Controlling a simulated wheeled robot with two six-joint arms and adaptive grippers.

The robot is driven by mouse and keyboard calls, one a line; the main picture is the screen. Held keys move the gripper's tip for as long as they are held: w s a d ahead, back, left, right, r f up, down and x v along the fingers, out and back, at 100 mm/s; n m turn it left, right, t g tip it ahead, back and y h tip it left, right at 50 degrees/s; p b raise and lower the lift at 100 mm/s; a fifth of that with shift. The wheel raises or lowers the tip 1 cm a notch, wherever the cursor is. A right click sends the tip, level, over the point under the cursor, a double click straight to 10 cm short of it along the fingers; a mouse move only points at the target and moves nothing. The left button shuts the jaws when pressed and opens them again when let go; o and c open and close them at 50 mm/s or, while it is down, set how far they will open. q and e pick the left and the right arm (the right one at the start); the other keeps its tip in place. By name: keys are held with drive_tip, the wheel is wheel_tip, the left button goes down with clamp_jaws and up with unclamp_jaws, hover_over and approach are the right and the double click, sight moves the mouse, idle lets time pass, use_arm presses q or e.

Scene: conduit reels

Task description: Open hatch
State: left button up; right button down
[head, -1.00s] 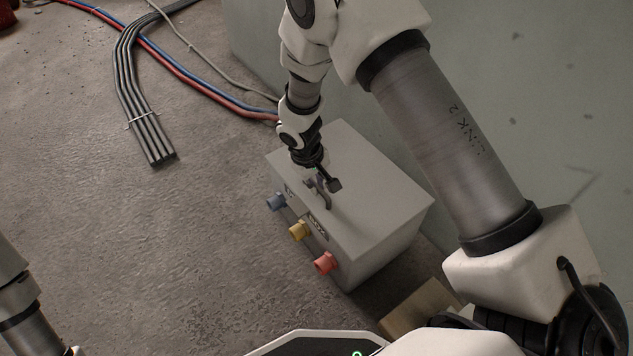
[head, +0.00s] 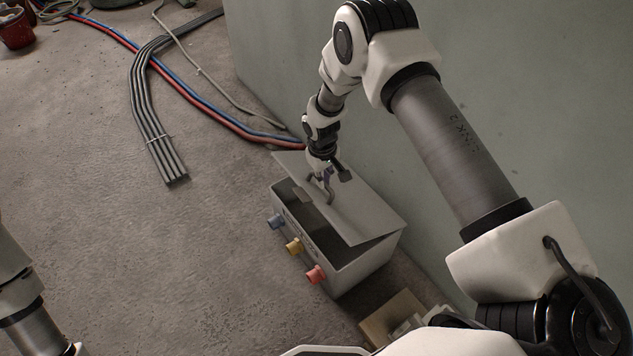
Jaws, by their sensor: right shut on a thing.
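A grey box (head: 362,265) stands on the floor against the wall, with blue, yellow and red round fittings on its front. Its hatch (head: 357,213) is a flat grey lid, tilted up along the front edge, and a dark gap shows the inside below it. The back edge is by the wall. My right gripper (head: 328,184) is over the lid and shut on the hatch handle (head: 330,190); the fingers partly hide it. My left arm shows at the lower left edge, but its gripper is out of view.
Red and blue hoses (head: 205,100) run along the floor to behind the box. A bundle of grey conduits (head: 150,125) lies at the upper left. An open carton (head: 393,318) stands just right of the box.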

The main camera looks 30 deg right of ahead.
use_arm(q)
drive_tip(key=shift+r+p, duration=1.45)
drive_tip(key=shift+r, duration=0.6)
use_arm(e)
drive_tip(key=w+d+r, duration=0.1)
drive_tip(key=d+r, duration=0.2)
drive_tip(key=d, duration=0.6)
drive_tip(key=d+r, duration=0.4)
drive_tip(key=d, duration=0.6)
drive_tip(key=shift+w+d, duration=0.3)
drive_tip(key=shift+w, duration=0.05)
use_arm(q)
drive_tip(key=shift+s, duration=0.1)
use_arm(e)
drive_tip(key=c, duration=1.2)
unclamp_jaws()
drive_tip(key=shift+a, duration=0.1)
use_arm(q)
drive_tip(key=shift+w+d+r, duration=0.1)
drive_tip(key=shift+w, duration=0.15)
use_arm(e)
drive_tip(key=r, duration=0.7)
drive_tip(key=w+r, duration=0.1)
drive_tip(key=r, duration=0.3)
drive_tip(key=shift+a+r, duration=0.1)
drive_tip(key=shift+a, duration=0.1)
